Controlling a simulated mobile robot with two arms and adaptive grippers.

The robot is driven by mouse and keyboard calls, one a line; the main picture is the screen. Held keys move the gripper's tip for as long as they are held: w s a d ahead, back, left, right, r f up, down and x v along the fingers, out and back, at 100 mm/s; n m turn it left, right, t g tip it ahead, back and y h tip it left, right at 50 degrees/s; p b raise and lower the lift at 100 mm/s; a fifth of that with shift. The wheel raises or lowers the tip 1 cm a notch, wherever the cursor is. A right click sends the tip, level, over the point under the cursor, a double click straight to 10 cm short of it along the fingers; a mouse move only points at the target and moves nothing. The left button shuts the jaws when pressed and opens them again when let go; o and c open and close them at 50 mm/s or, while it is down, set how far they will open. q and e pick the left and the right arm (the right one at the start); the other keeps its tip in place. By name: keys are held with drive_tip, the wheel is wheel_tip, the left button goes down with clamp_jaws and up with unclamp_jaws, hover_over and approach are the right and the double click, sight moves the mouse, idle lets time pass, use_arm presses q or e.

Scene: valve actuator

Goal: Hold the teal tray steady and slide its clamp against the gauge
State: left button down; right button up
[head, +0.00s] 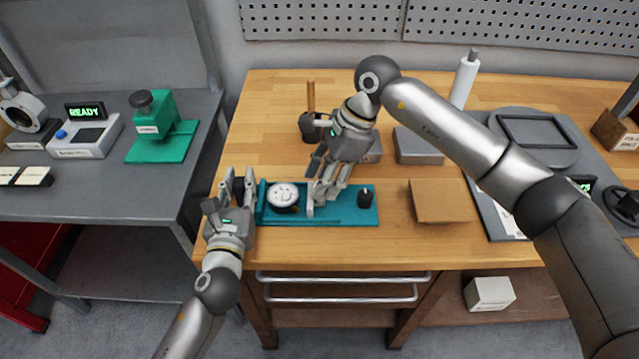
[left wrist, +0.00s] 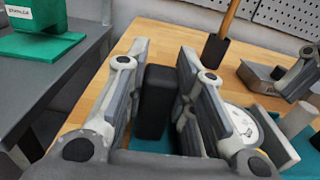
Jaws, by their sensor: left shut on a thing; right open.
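The teal tray (head: 340,216) lies on the wooden bench. A round white-faced gauge (head: 283,195) sits in its left part; it also shows in the left wrist view (left wrist: 241,122). My left gripper (head: 238,186) is shut on a black upright grip (left wrist: 156,100) at the tray's left end. My right gripper (head: 325,192) is open, low over the middle of the tray. A pale upright plate (left wrist: 275,138) with a light round post, seemingly the clamp, stands just right of the gauge, partly hidden by the right fingers. I cannot tell whether right fingertips touch it.
A black knob (head: 366,197) stands at the tray's right end. A brown board (head: 440,201), grey boxes (head: 417,146) and a dark holder with a wooden handle (head: 311,128) are nearby. The bench front is clear.

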drive_tip(key=shift+x, duration=1.15)
clamp_jaws()
